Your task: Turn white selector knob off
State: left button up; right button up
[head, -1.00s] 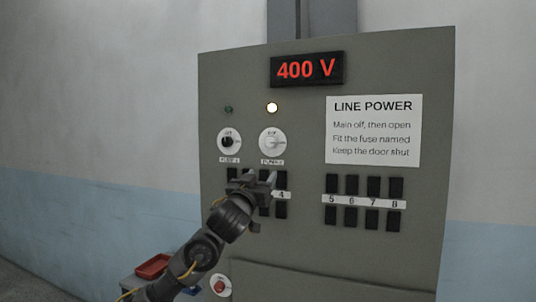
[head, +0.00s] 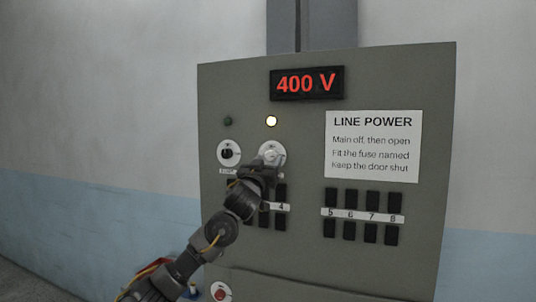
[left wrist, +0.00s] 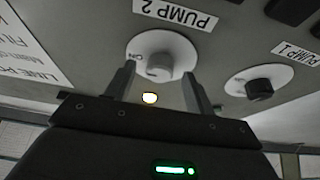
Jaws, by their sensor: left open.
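The white selector knob (head: 271,154) sits on a round white plate on the grey panel, under a lit yellow-white lamp (head: 271,121). In the left wrist view the white knob (left wrist: 159,64) shows beside the label "PUMP 2". My left gripper (head: 264,166) is in front of the panel at the knob's lower edge and covers part of its plate and label. In the left wrist view my left gripper (left wrist: 158,82) is open, with one finger on either side of the knob. I cannot tell whether the fingers touch it. My right gripper is not in view.
A black selector knob (head: 227,153), labelled "PUMP 1" in the left wrist view, is to the left under an unlit lamp (head: 228,122). Black fuse holders (head: 370,200) sit lower on the panel. A red button (head: 222,293) is at the bottom. The display (head: 307,83) reads 400 V.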

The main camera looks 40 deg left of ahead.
pick_arm(q)
jog(key=shift+w+a+r, duration=0.15)
jog(key=shift+w+r, duration=0.05)
jog(key=shift+w, duration=0.15)
